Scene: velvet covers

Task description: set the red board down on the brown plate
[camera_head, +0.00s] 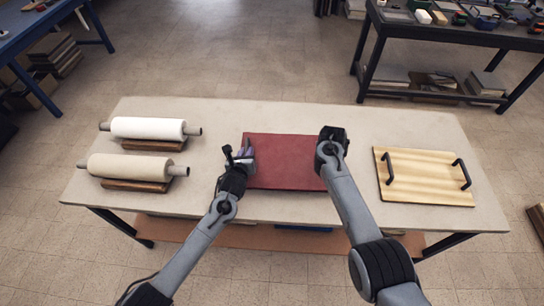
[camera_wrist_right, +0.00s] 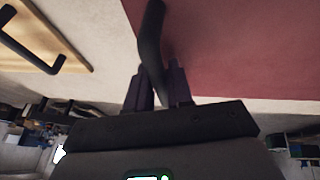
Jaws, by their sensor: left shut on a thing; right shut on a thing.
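The red board (camera_head: 285,162) is a flat dark-red rectangle over the middle of the pale table. It also fills the upper right of the right wrist view (camera_wrist_right: 240,50). My left gripper (camera_head: 243,156) is shut at its left edge; the fingers partly hide what they grip. My right gripper (camera_head: 330,137) is at its right edge. In the right wrist view my right gripper (camera_wrist_right: 158,85) is shut on a dark curved handle at the board's edge. I cannot tell whether the board touches what is below. No clearly brown plate shows; the board may hide it.
A light wooden board (camera_head: 425,178) with two black handles lies at the table's right. Two rollers, one white (camera_head: 148,128) and one beige (camera_head: 138,168), rest on brown wooden stands at the left. The table (camera_head: 235,115) is bare behind the red board.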

